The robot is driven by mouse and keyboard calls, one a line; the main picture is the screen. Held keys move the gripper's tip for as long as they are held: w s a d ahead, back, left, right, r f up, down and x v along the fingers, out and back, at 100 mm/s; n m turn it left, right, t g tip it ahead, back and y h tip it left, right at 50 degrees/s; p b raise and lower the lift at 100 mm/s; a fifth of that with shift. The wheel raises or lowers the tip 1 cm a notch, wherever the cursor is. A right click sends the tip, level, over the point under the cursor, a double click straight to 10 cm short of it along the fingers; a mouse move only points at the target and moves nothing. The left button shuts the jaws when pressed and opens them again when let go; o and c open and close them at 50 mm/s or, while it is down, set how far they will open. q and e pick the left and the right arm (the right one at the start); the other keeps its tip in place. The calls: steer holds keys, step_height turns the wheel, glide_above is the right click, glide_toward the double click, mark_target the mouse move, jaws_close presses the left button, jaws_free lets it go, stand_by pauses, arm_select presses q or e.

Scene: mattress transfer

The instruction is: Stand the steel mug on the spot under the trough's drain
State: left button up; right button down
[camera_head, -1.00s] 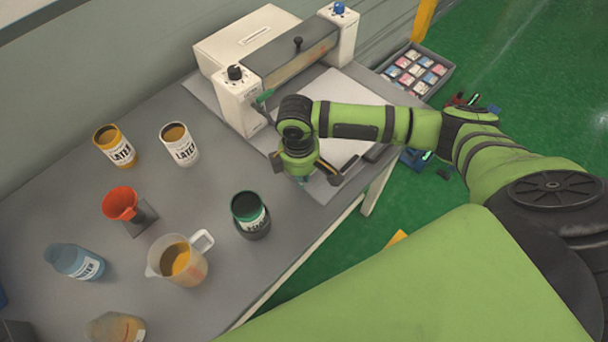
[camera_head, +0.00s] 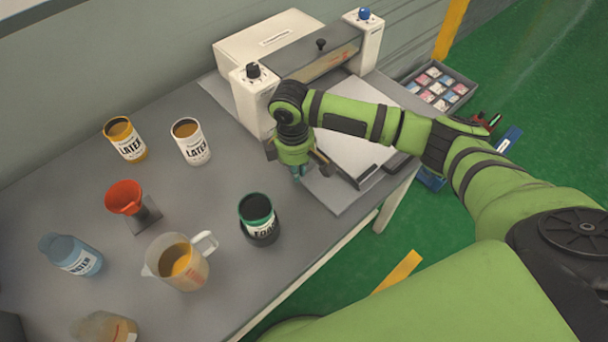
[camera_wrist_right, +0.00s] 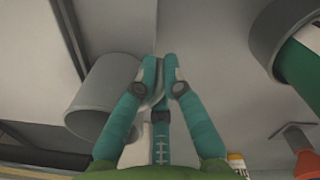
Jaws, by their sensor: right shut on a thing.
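My right gripper (camera_head: 297,172) is over the table, just in front of the left white post of the trough machine (camera_head: 315,68). In the right wrist view its teal fingers (camera_wrist_right: 160,80) are shut at the near side of a grey metal cylinder, the steel mug (camera_wrist_right: 92,98), seemingly on its handle. The mug looks tilted in that view, with its open end toward the lower left. In the head view my arm and gripper hide the mug. I cannot make out the drain or the spot under it. My left gripper is not in view.
A green-labelled can in a dark holder (camera_head: 259,222) stands left of my gripper. Farther left are a measuring jug (camera_head: 178,262), a red funnel (camera_head: 125,197), two latex cans (camera_head: 191,143) and a blue bottle (camera_head: 71,255). Grey table between can and machine is clear.

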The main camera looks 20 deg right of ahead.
steer(key=shift+w+a+b, duration=0.2)
steer(key=shift+w+a, duration=0.05)
steer(key=shift+w, duration=0.35)
steer(key=shift+w+a+b, duration=0.2)
steer(key=shift+w, duration=0.45)
steer(key=shift+w+a+b, duration=0.2)
steer(key=shift+w+a, duration=0.05)
steer(key=shift+w, duration=0.35)
steer(key=shift+f, duration=0.2)
steer(key=c, duration=1.3)
jaws_free()
steer(key=shift+o, duration=0.2)
step_height(320, 180, up, 12)
steer(key=shift+a, duration=0.25)
